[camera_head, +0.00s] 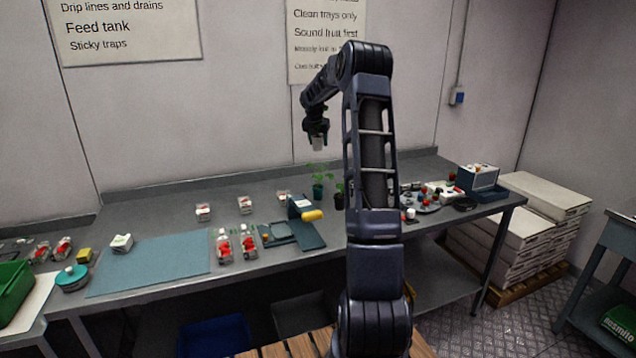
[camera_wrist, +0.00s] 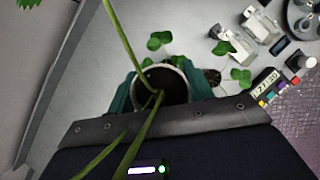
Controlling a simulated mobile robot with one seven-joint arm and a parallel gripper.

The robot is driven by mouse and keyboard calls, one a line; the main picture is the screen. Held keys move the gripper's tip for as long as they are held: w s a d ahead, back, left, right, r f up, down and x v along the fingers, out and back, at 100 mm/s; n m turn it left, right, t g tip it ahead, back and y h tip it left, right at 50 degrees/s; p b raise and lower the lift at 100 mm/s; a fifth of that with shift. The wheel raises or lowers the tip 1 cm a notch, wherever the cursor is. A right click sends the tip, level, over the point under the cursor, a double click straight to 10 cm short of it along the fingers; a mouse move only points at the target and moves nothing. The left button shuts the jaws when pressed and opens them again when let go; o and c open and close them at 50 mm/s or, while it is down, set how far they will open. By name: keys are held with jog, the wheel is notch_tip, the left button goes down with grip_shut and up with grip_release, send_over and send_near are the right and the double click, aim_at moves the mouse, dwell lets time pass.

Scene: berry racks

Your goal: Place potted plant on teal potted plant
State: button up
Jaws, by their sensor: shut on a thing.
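My gripper (camera_head: 318,136) is high above the back of the bench, pointing down and shut on a potted plant. The held plant's light grey pot (camera_head: 319,144) shows just below the fingers. In the wrist view the held pot (camera_wrist: 165,82) shows its round rim and dark inside, with long green stems running toward the camera. The teal potted plant (camera_head: 318,190) stands upright on the bench well below my gripper, apart from the held pot. In the wrist view, teal shapes flank the held pot; I cannot tell whether they are fingers or the teal pot.
A dark potted plant (camera_head: 339,201) stands close right of the teal one, partly behind my arm. A teal stand (camera_head: 307,230) with a yellow item is in front left. A grey-teal box (camera_head: 479,177) is at right.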

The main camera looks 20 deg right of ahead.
notch_tip(320, 180, down, 18)
jog(key=shift+r, duration=0.25)
dwell(0.3)
jog(key=shift+f, duration=0.1)
jog(key=o, duration=1)
